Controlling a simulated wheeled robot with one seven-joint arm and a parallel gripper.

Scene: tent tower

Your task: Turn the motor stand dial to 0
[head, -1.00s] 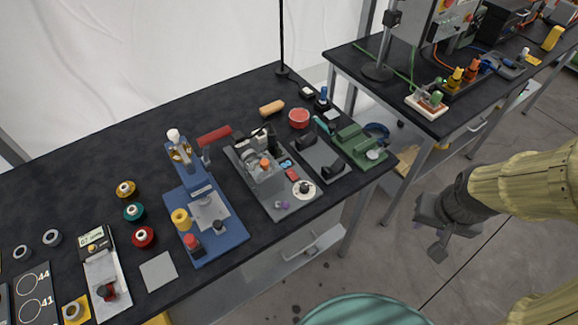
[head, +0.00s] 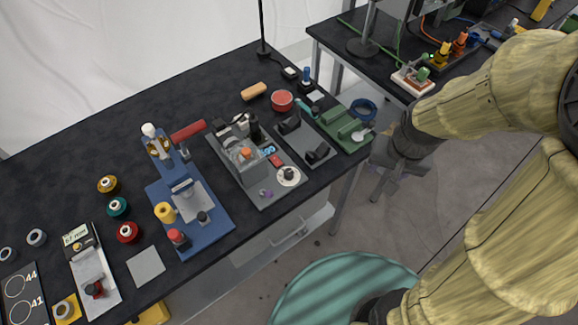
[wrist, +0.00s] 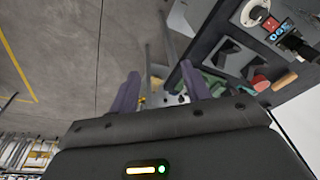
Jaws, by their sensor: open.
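The motor stand (head: 240,165) is a grey unit on a base plate near the front of the black bench. Its dial (head: 288,176) is a white disc with a dark knob at the plate's front right corner. The dial also shows at the top right of the wrist view (wrist: 255,13). The number it points to is too small to read. My gripper (head: 385,188) is open and empty, off the bench's right end and to the right of the dial. In the wrist view my gripper's purple fingers (wrist: 160,85) are apart with nothing between them.
A grey fixture (head: 304,138) and a green fixture (head: 345,127) stand right of the motor stand. A blue press (head: 188,205) stands to its left. A teal round top (head: 340,290) is in front. A second bench (head: 350,65) stands beyond a gap.

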